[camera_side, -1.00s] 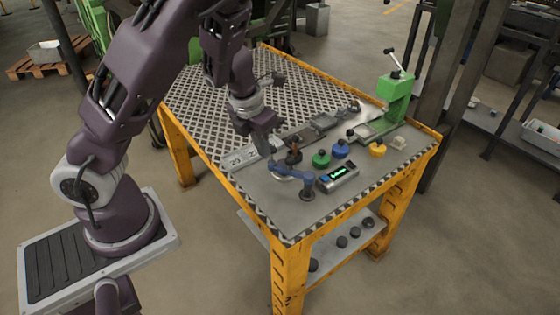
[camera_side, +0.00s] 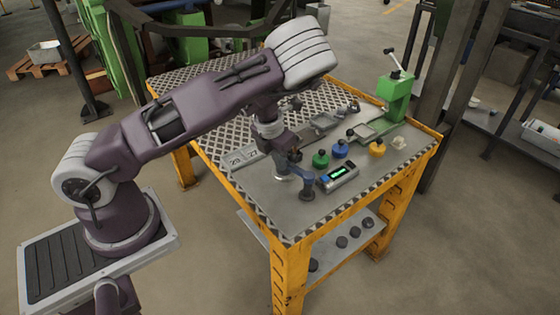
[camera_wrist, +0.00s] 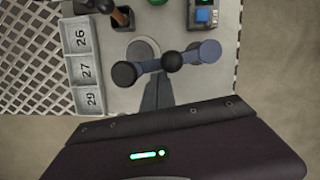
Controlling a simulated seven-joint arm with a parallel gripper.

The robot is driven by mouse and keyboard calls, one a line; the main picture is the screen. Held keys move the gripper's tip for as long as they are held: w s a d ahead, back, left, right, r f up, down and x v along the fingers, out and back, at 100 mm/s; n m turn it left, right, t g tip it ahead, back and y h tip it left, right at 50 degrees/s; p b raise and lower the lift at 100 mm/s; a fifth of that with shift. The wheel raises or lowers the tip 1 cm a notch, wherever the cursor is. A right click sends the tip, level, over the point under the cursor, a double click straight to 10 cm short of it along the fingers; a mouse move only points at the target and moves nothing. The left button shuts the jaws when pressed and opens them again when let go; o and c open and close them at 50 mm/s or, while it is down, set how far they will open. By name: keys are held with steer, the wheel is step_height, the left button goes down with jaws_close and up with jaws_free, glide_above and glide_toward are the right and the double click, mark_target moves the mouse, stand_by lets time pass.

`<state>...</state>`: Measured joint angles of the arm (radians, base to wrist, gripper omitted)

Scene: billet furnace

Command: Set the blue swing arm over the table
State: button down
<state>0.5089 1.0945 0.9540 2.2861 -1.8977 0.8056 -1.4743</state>
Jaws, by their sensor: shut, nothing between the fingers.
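The blue swing arm (camera_wrist: 190,55) lies across the middle of the wrist view, with a black knob at its middle and a black disc at its left end. In the side view its post end (camera_side: 308,180) shows, and my gripper hides much of the rest. A pale round plate (camera_wrist: 140,50) lies just above the arm's left half in the wrist view; its edge also shows in the side view (camera_side: 281,178). My gripper (camera_wrist: 157,82) is shut and empty, its tips just below the arm between disc and knob. I cannot tell whether they touch it.
Number plates (camera_wrist: 87,70) lie to the left. A device with a green display (camera_side: 338,177) stands close to the right of the post.

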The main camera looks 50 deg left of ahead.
steer(key=w+m, duration=0.1)
steer(key=m, duration=0.1)
steer(key=shift+w+a+m+h, duration=0.3)
steer(key=shift+w+a, duration=0.05)
steer(key=shift+a, duration=0.05)
